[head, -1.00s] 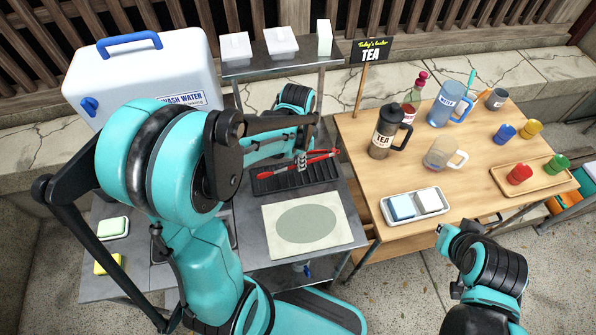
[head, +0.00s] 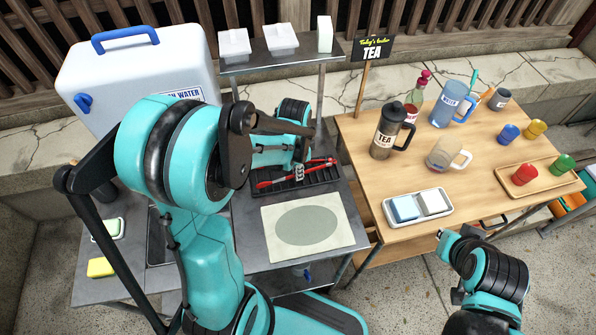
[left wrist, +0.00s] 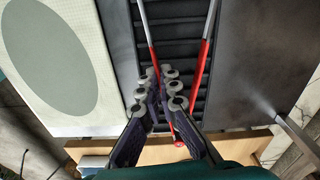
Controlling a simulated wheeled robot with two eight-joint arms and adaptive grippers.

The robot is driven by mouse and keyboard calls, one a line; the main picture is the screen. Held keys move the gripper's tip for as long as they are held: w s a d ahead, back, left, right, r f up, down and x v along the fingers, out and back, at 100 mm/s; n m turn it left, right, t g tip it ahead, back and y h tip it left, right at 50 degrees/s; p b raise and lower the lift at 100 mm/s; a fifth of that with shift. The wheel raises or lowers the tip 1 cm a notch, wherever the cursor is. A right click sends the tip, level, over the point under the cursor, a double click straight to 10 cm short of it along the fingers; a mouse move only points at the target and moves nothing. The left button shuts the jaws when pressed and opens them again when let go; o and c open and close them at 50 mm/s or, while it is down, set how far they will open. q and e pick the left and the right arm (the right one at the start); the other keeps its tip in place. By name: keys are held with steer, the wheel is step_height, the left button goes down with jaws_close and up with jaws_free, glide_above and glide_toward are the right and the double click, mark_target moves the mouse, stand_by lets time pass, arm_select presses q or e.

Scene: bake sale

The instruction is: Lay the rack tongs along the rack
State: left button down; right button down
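The rack tongs (head: 275,182), red with silver parts, lie slantwise over the black slatted rack (head: 328,182) on the grey metal table. The contact is partly hidden by the fingers. My right gripper (head: 441,236) is away from the rack, near the wooden table's front edge; its fingers are unclear.
A pale mat (head: 314,226) with a grey-green oval lies in front of the rack. A white water container (head: 135,75) stands at the back left, and a raised shelf (head: 285,58) behind. The wooden table (head: 480,175) at right holds a tea press (head: 385,135), jugs and cups.

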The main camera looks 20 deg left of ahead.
arm_select(q)
steer(key=shift+f, duration=0.15)
steer(key=c, duration=1.7)
jaws_free()
steer(key=shift+r, duration=0.3)
step_height(320, 180, up, 11)
steer(key=p, duration=0.5)
steer(key=s+d+r+n+t, duration=0.1)
steer(key=s+r+n+t, duration=0.1)
steer(key=s+n, duration=0.1)
steer(key=s+d+r+n+t, duration=0.1)
steer(key=s+r+n+t, duration=0.1)
steer(key=s+n, duration=0.1)
steer(key=s+d+r+n+t, duration=0.2)
steer(key=s+r+n+t, duration=0.1)
steer(key=shift+s, duration=0.35)
